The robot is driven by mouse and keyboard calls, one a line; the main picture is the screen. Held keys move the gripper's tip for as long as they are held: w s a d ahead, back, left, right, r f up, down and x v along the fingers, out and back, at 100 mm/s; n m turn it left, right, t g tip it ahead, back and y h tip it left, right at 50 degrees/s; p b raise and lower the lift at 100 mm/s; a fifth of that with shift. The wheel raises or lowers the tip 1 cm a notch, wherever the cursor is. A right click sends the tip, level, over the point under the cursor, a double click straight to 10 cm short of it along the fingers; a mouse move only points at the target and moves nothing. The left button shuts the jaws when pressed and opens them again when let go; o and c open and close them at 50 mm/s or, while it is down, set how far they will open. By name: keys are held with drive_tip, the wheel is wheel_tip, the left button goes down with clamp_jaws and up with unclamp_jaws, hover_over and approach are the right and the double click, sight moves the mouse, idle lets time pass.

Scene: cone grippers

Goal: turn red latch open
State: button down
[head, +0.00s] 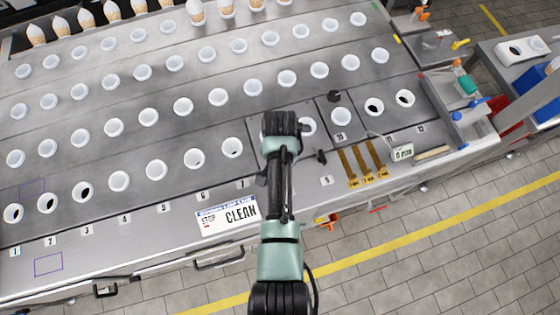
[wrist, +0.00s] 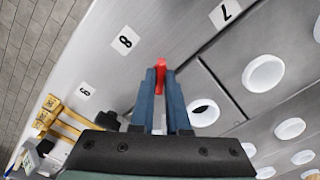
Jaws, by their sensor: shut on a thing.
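The red latch (wrist: 161,66) shows in the wrist view as a small upright red piece by the edge of a metal panel, near the label 8 (wrist: 125,41). My gripper (wrist: 161,82) has its two blue-grey fingers close around the latch, one on each side, shut on it. The fingers hide its lower part. In the head view my own arm hides the latch and the fingertips.
White round cups (head: 182,106) sit in rows on the metal deck. Black latches (head: 321,157) stand to the right of my arm. Yellow bars (head: 362,165) lie farther right. A sign reading CLEAN (head: 228,214) lies to the left.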

drive_tip(key=m, duration=0.4)
drive_tip(key=shift+r+p, duration=0.15)
drive_tip(key=shift+p, duration=0.25)
drive_tip(key=shift+w+m, duration=0.1)
drive_tip(key=shift+m, duration=1.7)
drive_tip(key=c, duration=0.9)
unclamp_jaws()
wheel_tip(320, 180, up, 13)
drive_tip(key=b, duration=0.1)
